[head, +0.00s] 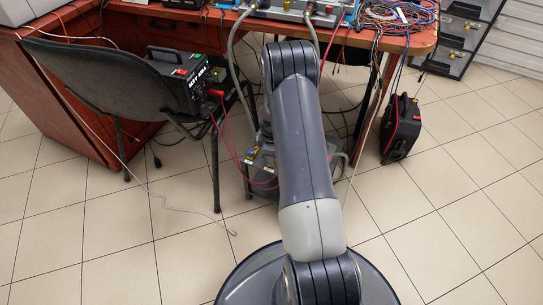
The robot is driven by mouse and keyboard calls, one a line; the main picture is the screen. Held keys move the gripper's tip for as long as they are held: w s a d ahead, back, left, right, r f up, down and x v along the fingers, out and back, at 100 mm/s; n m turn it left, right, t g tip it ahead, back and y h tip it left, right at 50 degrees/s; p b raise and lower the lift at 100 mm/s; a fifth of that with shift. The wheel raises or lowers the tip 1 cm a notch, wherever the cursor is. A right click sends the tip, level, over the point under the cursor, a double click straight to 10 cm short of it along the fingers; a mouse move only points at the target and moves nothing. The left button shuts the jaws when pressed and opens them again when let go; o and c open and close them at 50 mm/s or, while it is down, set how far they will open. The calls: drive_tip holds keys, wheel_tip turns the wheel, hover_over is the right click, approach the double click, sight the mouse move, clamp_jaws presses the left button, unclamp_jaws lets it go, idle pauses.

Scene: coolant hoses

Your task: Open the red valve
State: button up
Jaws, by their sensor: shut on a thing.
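Grey hoses (233,50) run from the unit down below the desk. My arm rises through the middle of the view and hides part of the desk front. My gripper is not visible.
A grey box (262,160) with red leads sits on the floor behind my arm. A black-red case (401,128) stands right. Tangled cables (398,18) cover the desk's right end. Front floor is mostly clear.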

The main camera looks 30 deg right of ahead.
idle(0.3)
drive_tip(key=o, duration=1)
drive_tip(key=shift+w, duration=0.1)
drive_tip(key=shift+r, duration=0.15)
